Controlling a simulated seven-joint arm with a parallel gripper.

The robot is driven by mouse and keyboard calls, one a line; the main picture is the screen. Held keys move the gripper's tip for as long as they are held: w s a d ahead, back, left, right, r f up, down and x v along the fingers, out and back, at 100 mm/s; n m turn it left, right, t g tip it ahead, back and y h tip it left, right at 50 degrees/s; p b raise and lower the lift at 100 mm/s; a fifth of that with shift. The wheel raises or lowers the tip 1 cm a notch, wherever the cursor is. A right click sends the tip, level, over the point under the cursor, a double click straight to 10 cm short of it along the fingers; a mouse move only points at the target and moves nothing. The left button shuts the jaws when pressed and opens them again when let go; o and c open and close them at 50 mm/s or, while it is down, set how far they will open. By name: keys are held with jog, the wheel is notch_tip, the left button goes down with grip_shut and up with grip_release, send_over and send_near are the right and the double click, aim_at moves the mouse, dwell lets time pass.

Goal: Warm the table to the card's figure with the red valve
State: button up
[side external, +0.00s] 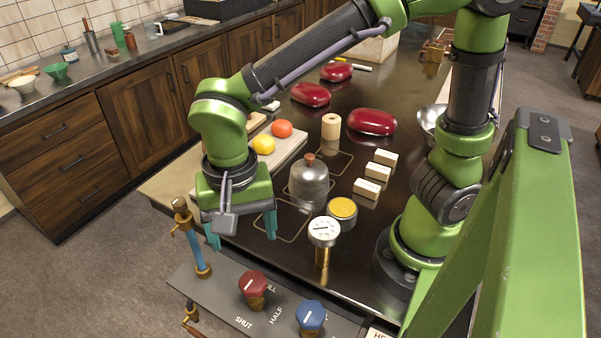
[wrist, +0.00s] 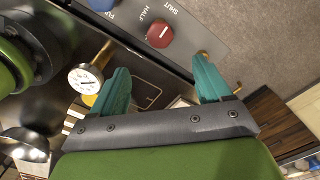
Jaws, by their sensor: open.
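The red valve (side external: 253,285) stands on a dark panel (side external: 222,302) with labels SHUT, HALF and a partly hidden third. It also shows in the wrist view (wrist: 160,33), with a white mark on its cap; which label the mark points to is hard to tell. My gripper (side external: 241,230) is open and empty, its teal fingers above and behind the red valve, apart from it; they also frame the wrist view (wrist: 163,77). A round dial gauge (side external: 324,231) stands on a brass stem; its reading is too small. A white card (side external: 380,334) is cut off at the bottom edge.
A blue valve (side external: 310,317) sits right of the red one. A blue tube with brass fittings (side external: 196,250) stands at the panel's left. On the dark table are a steel vessel (side external: 310,184), a yellow-topped tin (side external: 342,209), white blocks (side external: 378,171) and red oval objects (side external: 372,122).

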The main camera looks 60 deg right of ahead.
aim_at(252, 280)
notch_tip(252, 280, down, 13)
jog(key=shift+f, duration=0.2)
jog(key=shift+c, duration=0.2)
jog(key=c, duration=1)
